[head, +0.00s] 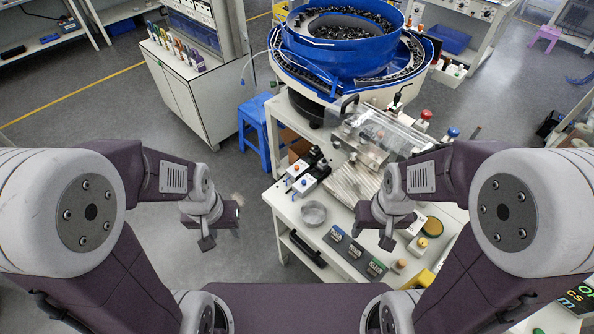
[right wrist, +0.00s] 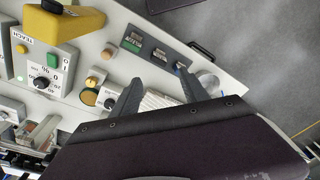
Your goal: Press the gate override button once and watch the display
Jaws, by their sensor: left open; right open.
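I cannot read which button is the gate override. My right gripper (head: 388,238) is open and empty above the bench; its fingers (right wrist: 159,75) point toward the displays in the right wrist view. My left gripper (head: 222,236) is open and empty, over the floor left of the bench.
A blue bowl feeder (head: 345,52) stands behind the bench. A red knob (head: 426,115) and a blue knob (head: 453,132) are at the back right.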

